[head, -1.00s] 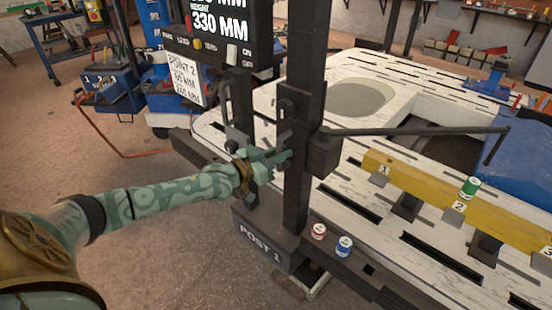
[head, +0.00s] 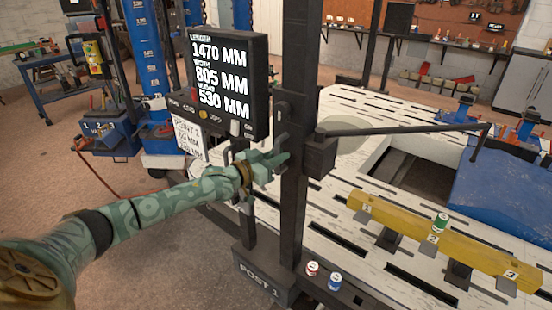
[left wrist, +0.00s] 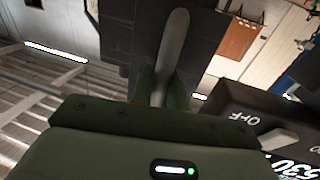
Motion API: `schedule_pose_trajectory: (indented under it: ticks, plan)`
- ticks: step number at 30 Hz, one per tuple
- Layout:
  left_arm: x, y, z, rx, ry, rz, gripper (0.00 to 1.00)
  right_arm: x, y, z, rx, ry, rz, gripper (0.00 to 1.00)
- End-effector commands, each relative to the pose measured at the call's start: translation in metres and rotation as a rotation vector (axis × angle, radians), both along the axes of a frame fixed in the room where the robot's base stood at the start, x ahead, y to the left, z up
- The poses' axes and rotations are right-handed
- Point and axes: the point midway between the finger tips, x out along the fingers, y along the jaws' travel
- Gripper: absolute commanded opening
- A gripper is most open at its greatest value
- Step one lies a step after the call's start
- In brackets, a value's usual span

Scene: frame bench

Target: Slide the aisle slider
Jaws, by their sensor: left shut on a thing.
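The aisle slider (head: 319,157) is a dark block on the tall black post marked POST 1 (head: 294,80), with a long thin arm (head: 400,130) reaching right from it. My left gripper (head: 276,158) is at the slider's left side, by the post, shut on its handle. In the left wrist view the grey handle (left wrist: 173,45) stands between the fingers, which are mostly hidden behind the wrist housing. My right gripper is not in view.
A black display (head: 222,80) beside the post reads 1470, 805 and 530 MM. A slotted white bench (head: 400,100) lies right, with a yellow beam (head: 400,220) and a green can (head: 440,222). Red-white (head: 312,269) and blue-white (head: 335,281) cans stand near the post's base.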

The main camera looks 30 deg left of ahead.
Motion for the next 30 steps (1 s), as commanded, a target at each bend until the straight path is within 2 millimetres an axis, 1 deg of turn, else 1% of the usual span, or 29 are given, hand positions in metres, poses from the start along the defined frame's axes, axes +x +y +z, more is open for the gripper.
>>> schedule_pose_trajectory:
  ticks: [7,8,9,10,18,22,26,30]
  plan:
    - [0.0,0.0,0.0,0.0,-0.001,0.001,0.0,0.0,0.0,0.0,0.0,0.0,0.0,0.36]
    - [0.0,0.0,0.0,0.0,-0.001,0.001,0.19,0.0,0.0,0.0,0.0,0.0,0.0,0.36]
    - [0.0,0.0,0.0,0.0,-0.001,0.001,0.3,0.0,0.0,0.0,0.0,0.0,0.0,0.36]
    - [0.0,0.0,0.0,0.0,-0.001,0.001,0.36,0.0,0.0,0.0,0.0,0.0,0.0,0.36]
    - [0.0,0.0,-0.001,0.0,0.001,0.001,0.36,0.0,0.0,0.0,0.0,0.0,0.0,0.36]
    - [-0.008,0.003,0.0,0.0,0.003,0.002,0.36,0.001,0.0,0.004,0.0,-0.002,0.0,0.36]
    - [-0.029,0.008,0.001,0.0,0.004,0.0,0.36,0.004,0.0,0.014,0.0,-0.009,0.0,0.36]
    - [-0.062,0.017,0.002,0.0,0.006,0.0,0.36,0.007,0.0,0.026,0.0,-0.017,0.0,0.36]
